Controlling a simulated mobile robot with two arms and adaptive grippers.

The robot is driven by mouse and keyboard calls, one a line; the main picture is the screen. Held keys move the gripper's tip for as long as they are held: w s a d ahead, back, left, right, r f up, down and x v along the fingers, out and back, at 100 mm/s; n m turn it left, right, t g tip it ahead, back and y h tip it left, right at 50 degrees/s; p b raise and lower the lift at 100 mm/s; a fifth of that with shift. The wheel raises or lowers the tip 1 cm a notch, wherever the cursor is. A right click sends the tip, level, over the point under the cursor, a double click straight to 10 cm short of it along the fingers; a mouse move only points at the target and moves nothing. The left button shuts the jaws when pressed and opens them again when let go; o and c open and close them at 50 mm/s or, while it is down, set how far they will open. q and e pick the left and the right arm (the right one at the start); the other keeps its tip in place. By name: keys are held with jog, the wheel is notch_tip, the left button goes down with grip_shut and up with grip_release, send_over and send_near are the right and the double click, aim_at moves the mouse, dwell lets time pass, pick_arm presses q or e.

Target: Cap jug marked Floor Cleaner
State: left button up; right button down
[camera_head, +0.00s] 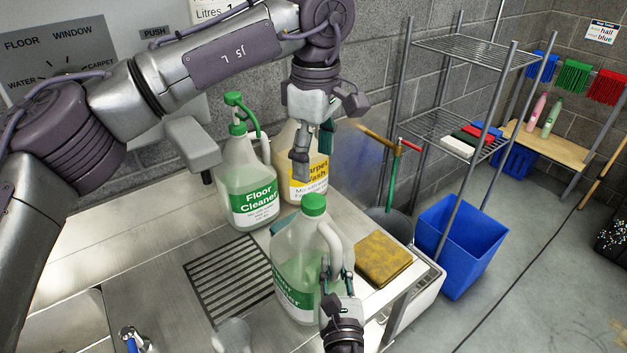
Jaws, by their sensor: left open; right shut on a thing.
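A translucent jug (290,262) with a green label stands upright at the front of the counter. "Cleaner" reads on its label; the word above is partly hidden. A green cap (313,204) sits on its neck. My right gripper (336,272) is shut on this jug's white handle. My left gripper (314,152) is open, pointing down above and behind the capped jug, in front of the Carpet Wash jug (307,182). I see nothing between its fingers. Another jug (241,190), labelled Floor Cleaner, stands back left with a green pump-like top (240,115).
A yellow-brown sponge (384,259) lies right of the front jug, near the counter's right edge. A dark drain grille (228,277) lies left of it. A tap (134,338) is at lower left. A blue bin (458,245) and wire shelf stand to the right.

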pick_arm(q)
jog(key=shift+r, duration=1.8)
pick_arm(e)
jog(key=c, duration=0.9)
grip_release()
jog(key=shift+c, duration=0.2)
jog(key=shift+s, duration=0.1)
jog(key=s, duration=1.2)
jog(key=shift+d, duration=0.25)
